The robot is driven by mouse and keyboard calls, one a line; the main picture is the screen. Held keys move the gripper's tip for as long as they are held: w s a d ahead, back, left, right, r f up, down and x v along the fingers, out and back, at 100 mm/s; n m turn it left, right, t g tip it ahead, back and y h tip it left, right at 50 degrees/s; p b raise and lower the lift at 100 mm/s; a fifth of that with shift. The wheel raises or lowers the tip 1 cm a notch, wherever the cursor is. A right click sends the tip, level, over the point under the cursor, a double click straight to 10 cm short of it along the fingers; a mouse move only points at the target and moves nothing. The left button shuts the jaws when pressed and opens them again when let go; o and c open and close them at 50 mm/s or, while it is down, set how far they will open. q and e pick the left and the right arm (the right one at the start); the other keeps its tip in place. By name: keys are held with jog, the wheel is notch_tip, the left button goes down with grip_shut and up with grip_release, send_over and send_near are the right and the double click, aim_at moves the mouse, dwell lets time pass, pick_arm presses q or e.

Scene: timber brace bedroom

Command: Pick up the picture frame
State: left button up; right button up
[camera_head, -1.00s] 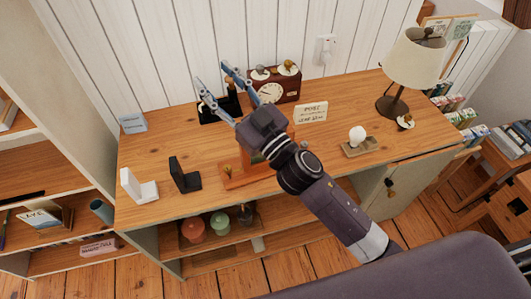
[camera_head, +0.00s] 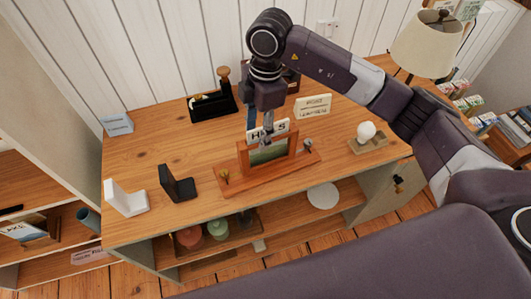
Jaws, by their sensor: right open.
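The picture frame (camera_head: 245,161) is orange-brown wood with a greenish picture and stands upright on a long wooden base on the cabinet top. My right gripper (camera_head: 261,135) points down from above, its open fingers at the frame's top edge. I cannot tell whether the fingers touch the frame or straddle it. A white lettered sign (camera_head: 281,127) shows behind the fingers, partly hidden by them. My left gripper is not in view.
Black (camera_head: 178,184) and white (camera_head: 124,198) bookends stand left of the frame. A black tray (camera_head: 212,106) and small sign (camera_head: 313,106) stand behind. A bulb on a wooden tray (camera_head: 367,138) and a lamp (camera_head: 424,46) are right. The cabinet top (camera_head: 150,150) has clear room at left.

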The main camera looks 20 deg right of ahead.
aim_at(268, 152)
jog(key=d, duration=0.1)
jog(key=d+h, duration=0.1)
jog(key=w+d, duration=0.1)
jog(key=shift+r+m, duration=0.3)
jog(key=shift+m, duration=0.1)
jog(key=shift+d+f+h+b, duration=0.2)
jog(key=shift+f+h+b, duration=0.1)
jog(key=shift+f+b, duration=0.05)
jog(key=f+p, duration=0.1)
jog(key=f, duration=0.2)
jog(key=f+p, duration=0.1)
jog(key=f, duration=0.3)
jog(key=shift+a+f+p, duration=0.2)
jog(key=shift+f+p, duration=0.1)
jog(key=shift+p, duration=0.1)
grip_shut()
jog(key=shift+r, duration=0.1)
